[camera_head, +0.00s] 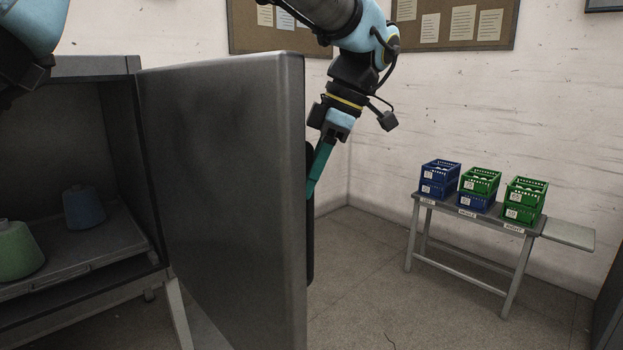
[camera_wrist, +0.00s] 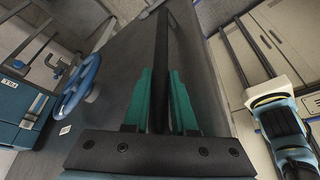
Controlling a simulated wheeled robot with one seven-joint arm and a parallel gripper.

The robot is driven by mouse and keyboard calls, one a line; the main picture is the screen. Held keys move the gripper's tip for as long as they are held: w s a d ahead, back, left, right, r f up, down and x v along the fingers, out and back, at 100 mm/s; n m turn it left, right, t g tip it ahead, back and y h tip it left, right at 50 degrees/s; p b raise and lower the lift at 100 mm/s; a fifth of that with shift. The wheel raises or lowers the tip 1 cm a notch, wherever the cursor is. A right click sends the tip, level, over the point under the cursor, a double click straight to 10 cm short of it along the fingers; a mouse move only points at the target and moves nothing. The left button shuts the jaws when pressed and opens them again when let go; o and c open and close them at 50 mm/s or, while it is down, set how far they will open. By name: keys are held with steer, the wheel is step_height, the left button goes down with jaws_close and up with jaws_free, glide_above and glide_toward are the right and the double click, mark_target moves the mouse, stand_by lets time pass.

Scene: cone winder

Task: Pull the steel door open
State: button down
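The steel door (camera_head: 225,170) stands wide open, swung out from the grey cabinet (camera_head: 95,66), whose inside shows at the left. The door's black handle (camera_head: 310,225) is on its right-hand side, mostly hidden behind the door edge in the head view. My gripper (camera_head: 312,188) reaches down to this handle from above. In the wrist view, the teal fingers of my gripper (camera_wrist: 161,80) lie on both sides of the long black handle bar (camera_wrist: 162,35), close against it. The fingertips are partly hidden in the head view.
A green cone (camera_head: 15,250) and a blue cone (camera_head: 83,208) sit on the shelf inside the cabinet. A table (camera_head: 462,214) with stacked blue and green crates stands at the right. The floor between door and table is clear. A blue handwheel (camera_wrist: 78,85) shows in the wrist view.

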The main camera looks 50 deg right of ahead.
steer(key=c, duration=0.7)
jaws_free()
steer(key=shift+w, duration=0.2)
steer(key=shift+c, duration=0.2)
steer(key=shift+s+r, duration=0.1)
steer(key=v, duration=1)
steer(key=shift+r+b, duration=0.25)
steer(key=shift+b, duration=0.05)
steer(key=shift+s, duration=0.1)
